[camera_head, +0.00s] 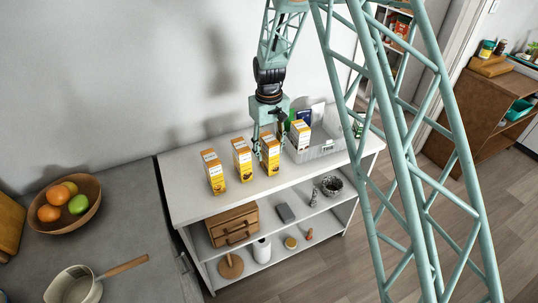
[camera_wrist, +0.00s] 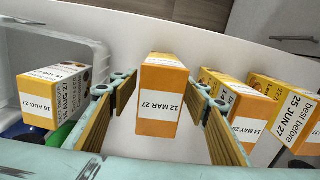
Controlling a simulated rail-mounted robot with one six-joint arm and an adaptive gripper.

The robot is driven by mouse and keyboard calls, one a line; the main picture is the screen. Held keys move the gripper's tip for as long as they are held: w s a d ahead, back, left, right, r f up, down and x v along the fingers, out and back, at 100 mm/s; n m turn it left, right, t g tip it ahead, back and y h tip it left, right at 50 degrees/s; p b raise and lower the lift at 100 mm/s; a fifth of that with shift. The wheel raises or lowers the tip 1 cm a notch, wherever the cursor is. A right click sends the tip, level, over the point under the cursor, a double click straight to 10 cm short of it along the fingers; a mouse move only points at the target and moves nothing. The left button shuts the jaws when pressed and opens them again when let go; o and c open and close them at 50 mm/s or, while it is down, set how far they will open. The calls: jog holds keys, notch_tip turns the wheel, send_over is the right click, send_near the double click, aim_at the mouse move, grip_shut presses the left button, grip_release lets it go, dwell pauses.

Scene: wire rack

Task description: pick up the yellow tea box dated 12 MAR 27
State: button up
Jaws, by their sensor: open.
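The yellow tea box (camera_wrist: 162,95) with the label 12 MAR 27 stands between the two fingers of my gripper (camera_wrist: 165,100) in the wrist view. There is a gap on each side and the fingers are open. In the head view my gripper (camera_head: 268,142) is over the rightmost box (camera_head: 271,158) of the row on the white shelf top (camera_head: 190,165), and partly hides it. Two similar boxes stand to its left, one in the middle (camera_head: 242,160) and one at the far left (camera_head: 213,172). In the wrist view they read 24 MAY (camera_wrist: 245,112), year unclear, and 25 JUN 27 (camera_wrist: 290,112).
A clear bin (camera_head: 322,150) stands right of the row and holds another yellow box (camera_head: 300,135), marked 16 AUG 27 in the wrist view (camera_wrist: 42,95), and other items. A fruit bowl (camera_head: 90,187) and a pan (camera_head: 75,285) are on the grey counter at left.

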aim_at(269, 138)
jog(key=shift+c, duration=0.6)
jog(key=c, duration=0.8)
jog(key=shift+r, duration=0.25)
jog(key=shift+c, duration=0.4)
jog(key=shift+r, duration=1.55)
jog(key=s+d+r+b, duration=0.1)
jog(key=s+d, duration=0.3)
jog(key=s, duration=1.1)
jog(key=shift+s+d+r+b, duration=0.2)
jog(key=shift+b, duration=0.4)
